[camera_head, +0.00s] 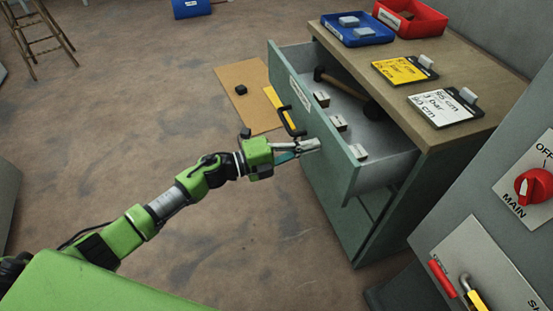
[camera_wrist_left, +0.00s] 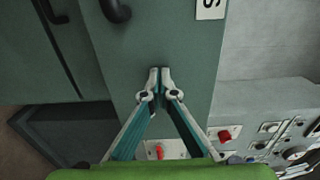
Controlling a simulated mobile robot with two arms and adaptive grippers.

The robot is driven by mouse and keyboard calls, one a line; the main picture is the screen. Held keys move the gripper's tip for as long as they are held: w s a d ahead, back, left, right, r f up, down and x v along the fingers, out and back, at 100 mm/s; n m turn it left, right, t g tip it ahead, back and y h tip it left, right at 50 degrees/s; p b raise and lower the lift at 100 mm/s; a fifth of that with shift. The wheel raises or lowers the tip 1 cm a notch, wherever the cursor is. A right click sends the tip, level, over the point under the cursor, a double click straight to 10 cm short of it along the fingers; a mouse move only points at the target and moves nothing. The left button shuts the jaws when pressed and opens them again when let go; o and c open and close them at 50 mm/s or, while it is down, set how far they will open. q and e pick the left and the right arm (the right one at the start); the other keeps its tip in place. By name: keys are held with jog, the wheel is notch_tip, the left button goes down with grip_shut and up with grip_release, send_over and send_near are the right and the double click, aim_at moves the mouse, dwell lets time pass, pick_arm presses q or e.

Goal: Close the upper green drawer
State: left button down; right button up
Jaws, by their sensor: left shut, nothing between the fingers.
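The upper green drawer (camera_head: 338,160) is pulled out of the cabinet (camera_head: 330,199) in the head view. A hammer (camera_head: 341,85) and several small labelled blocks (camera_head: 340,122) lie in it. My left gripper (camera_head: 311,146) is shut and empty at the drawer front, beside the handle. In the left wrist view the closed fingertips (camera_wrist_left: 160,73) point at the green front panel (camera_wrist_left: 180,40), with the handle (camera_wrist_left: 116,10) above and to the left. I cannot tell whether the tips touch the panel. My right gripper is out of view.
On the cabinet top stand a blue bin (camera_head: 355,32), a red bin (camera_head: 410,16) and two clipboards (camera_head: 446,107). A grey panel with a red switch (camera_head: 535,186) stands at the right. Cardboard (camera_head: 246,98) lies on the floor behind my gripper. The floor at left is open.

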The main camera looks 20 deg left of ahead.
pick_arm(q)
jog(key=b+x, duration=0.1)
jog(key=x, duration=0.8)
jog(key=shift+w, duration=0.2)
jog(key=b+x, duration=0.2)
jog(key=x, duration=0.4)
jog(key=shift+w, duration=0.1)
jog(key=shift+w+d, duration=0.1)
jog(key=shift+d, duration=0.2)
jog(key=shift+r, duration=0.15)
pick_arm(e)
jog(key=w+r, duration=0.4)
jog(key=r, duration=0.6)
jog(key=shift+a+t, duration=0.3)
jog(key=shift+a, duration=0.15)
pick_arm(q)
jog(key=shift+w+r, duration=0.1)
